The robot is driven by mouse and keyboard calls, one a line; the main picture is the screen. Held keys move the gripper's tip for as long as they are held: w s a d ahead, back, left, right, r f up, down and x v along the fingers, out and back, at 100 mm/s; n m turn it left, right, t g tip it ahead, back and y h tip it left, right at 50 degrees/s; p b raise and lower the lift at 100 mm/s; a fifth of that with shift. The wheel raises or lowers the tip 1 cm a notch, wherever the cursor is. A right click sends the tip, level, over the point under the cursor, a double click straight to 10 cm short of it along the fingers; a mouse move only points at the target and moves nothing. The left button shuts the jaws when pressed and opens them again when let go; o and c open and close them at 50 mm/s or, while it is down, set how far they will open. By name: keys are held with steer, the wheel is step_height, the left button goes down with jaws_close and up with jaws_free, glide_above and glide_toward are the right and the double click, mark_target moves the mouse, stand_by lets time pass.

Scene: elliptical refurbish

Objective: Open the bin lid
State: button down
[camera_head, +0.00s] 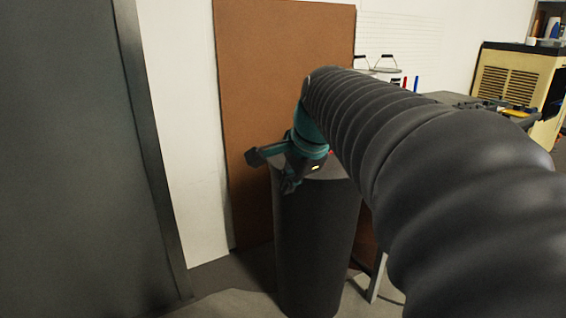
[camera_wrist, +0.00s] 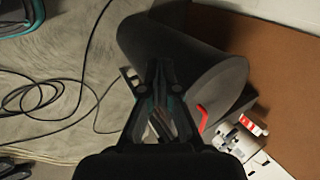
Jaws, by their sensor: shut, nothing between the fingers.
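The bin (camera_head: 315,245) is a tall dark grey cylinder, upright in front of a brown board. Its flat top, the lid (camera_head: 335,168), looks closed, though my arm and gripper hide much of it. In the wrist view the bin (camera_wrist: 165,45) appears as a slanted cylinder with its round end towards the lower right. My gripper (camera_head: 287,187) is at the near left rim of the bin top. In the wrist view my gripper (camera_wrist: 160,64) has its fingers together and empty, overlapping the bin; contact is unclear. A red piece (camera_wrist: 202,118) shows beside the fingers.
A brown board (camera_head: 255,90) leans on the wall behind the bin. A large dark panel (camera_head: 65,150) fills the left. A black cable (camera_wrist: 85,75) lies on the floor. A white device (camera_wrist: 236,140) stands near the bin. A cluttered workbench (camera_head: 455,98) is at right.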

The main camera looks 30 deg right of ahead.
steer(key=w+d+r+m+b, duration=0.2)
steer(key=w+d+m, duration=0.5)
steer(key=d+m, duration=0.3)
steer(key=m+t+b, duration=0.2)
steer(key=m, duration=0.6)
glide_toward(334, 167)
steer(key=w+f, duration=0.1)
steer(key=w, duration=0.1)
steer(key=w+f+b, duration=0.1)
steer(key=w+f, duration=0.1)
steer(key=w+f+b, duration=0.1)
steer(key=w, duration=0.1)
steer(key=shift+w+f, duration=0.25)
